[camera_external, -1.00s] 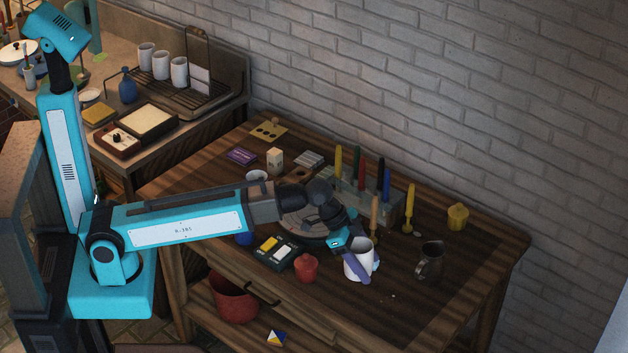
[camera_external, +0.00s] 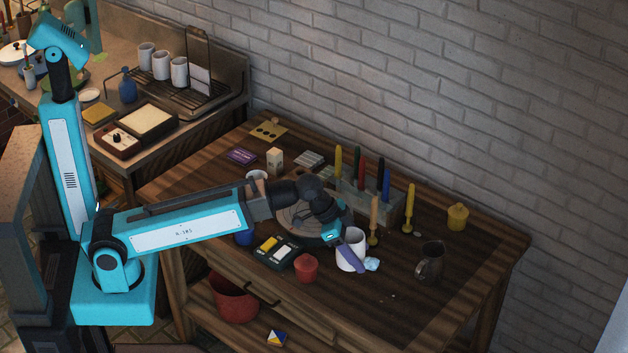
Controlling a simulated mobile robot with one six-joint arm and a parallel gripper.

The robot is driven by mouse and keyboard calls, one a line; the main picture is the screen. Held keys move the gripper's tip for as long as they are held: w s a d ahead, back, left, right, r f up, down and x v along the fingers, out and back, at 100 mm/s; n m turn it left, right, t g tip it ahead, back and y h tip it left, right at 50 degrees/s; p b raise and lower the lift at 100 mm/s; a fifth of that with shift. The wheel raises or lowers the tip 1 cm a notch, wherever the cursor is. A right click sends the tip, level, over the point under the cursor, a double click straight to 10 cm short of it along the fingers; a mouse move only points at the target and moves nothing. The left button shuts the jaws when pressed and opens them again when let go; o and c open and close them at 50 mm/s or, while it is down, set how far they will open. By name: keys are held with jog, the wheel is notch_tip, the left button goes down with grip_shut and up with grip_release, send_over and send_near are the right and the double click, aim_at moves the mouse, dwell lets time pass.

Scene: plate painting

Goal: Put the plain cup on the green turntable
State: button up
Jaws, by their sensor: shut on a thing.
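The plain white cup (camera_external: 350,238) is at my gripper (camera_external: 345,252), over the front middle of the wooden table. My gripper is shut on the cup, with a lavender finger across its front. I cannot tell how far the cup's base is from the table. A round grey-brown disc (camera_external: 292,217) lies to the left of the cup, partly under my arm. A green disc (camera_external: 68,82) shows on the counter at the far left, partly hidden by my robot's upper parts; I cannot tell for certain that it is the green turntable.
A red jar (camera_external: 306,268) and paint box (camera_external: 277,250) are front left, a dark metal mug (camera_external: 430,262) right. White cups (camera_external: 179,72) stand on the counter rack. A pale blue lump (camera_external: 372,264) lies beside the held cup.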

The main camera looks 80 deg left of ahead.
jog(key=s+a+n+y+b, duration=0.2)
jog(key=s+a+n+b, duration=0.2)
jog(key=a, duration=0.3)
jog(key=s+a+n+g+y+b, duration=0.1)
jog(key=s+a+n+y+b, duration=0.1)
jog(key=s+a+n+b, duration=0.2)
jog(key=s+a+r+b, duration=0.1)
jog(key=s+a+b, duration=0.2)
jog(key=a, duration=0.1)
jog(key=shift+a+n+y, duration=0.15)
jog(key=shift+n+y, duration=0.15)
jog(key=shift+n, duration=0.1)
jog(key=s+a+n+g+y+b, duration=0.1)
jog(key=s+a+n+b, duration=0.1)
jog(key=s, duration=0.1)
jog(key=s+a+n+g+y+b, duration=0.1)
jog(key=s+a+n+b, duration=0.1)
jog(key=s+b, duration=0.1)
jog(key=s+a+n+b, duration=0.2)
jog(key=s+a+n, duration=0.1)
jog(key=s, duration=0.2)
jog(key=shift+s+a+r+g+y, duration=0.1)
jog(key=shift+s+r+g+y, duration=0.1)
jog(key=shift+g+y, duration=0.2)
jog(key=shift+s+a+r+n+b, duration=0.1)
jog(key=shift+s+a+n+b, duration=0.05)
jog(key=shift+s+n+b, duration=0.25)
jog(key=shift+w+r+p, duration=0.1)
jog(key=shift+p, duration=0.2)
